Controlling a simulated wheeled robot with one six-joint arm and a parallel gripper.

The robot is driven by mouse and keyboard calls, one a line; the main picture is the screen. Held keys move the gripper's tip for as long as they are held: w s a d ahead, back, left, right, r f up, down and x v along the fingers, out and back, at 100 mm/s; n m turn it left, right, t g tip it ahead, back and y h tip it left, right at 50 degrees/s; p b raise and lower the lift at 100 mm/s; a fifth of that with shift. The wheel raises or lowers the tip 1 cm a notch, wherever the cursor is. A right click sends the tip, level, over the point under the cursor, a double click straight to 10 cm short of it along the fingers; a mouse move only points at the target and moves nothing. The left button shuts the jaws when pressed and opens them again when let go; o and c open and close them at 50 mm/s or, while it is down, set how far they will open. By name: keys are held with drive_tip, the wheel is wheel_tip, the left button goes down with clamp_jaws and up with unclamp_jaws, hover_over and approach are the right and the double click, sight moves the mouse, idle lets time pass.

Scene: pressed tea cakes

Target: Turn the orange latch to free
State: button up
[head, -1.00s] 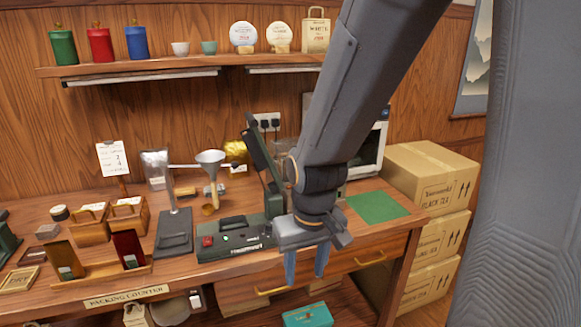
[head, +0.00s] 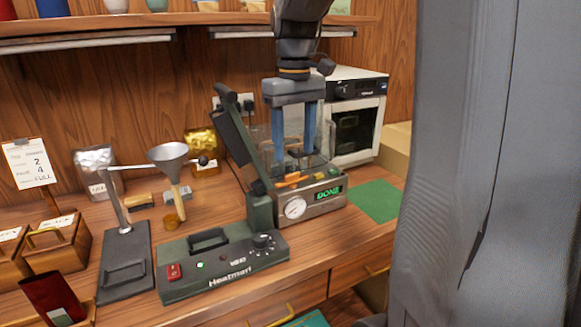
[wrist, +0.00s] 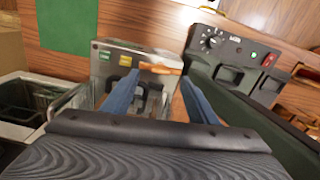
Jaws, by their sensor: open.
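The orange latch (head: 292,180) lies on top of a metal machine (head: 325,200) with a round gauge and a green "DONE" display. In the wrist view the latch (wrist: 158,68) shows as an orange bar near the fingertips. My gripper (head: 294,150) points down above the machine, its two blue fingers apart with nothing held. In the wrist view the fingers (wrist: 158,88) reach toward the latch from either side; I cannot tell whether they touch it. The clear housing (head: 262,145) is partly hidden behind the fingers.
A dark green sealer (head: 222,262) marked "Heatmart" stands left of the machine, with its raised arm (head: 240,140) close to my gripper. A funnel stand (head: 125,250) is further left. A white appliance (head: 355,115) stands behind right. The green mat (head: 375,200) is bare.

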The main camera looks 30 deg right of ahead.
sight(293, 174)
wheel_tip(293, 174, down, 6)
drive_tip(key=shift+a+p, duration=0.1)
drive_tip(key=shift+p, duration=0.2)
drive_tip(key=c, duration=1)
drive_tip(key=shift+m+p, duration=0.6)
drive_tip(key=shift+m, duration=0.1)
drive_tip(key=shift+c, duration=0.3)
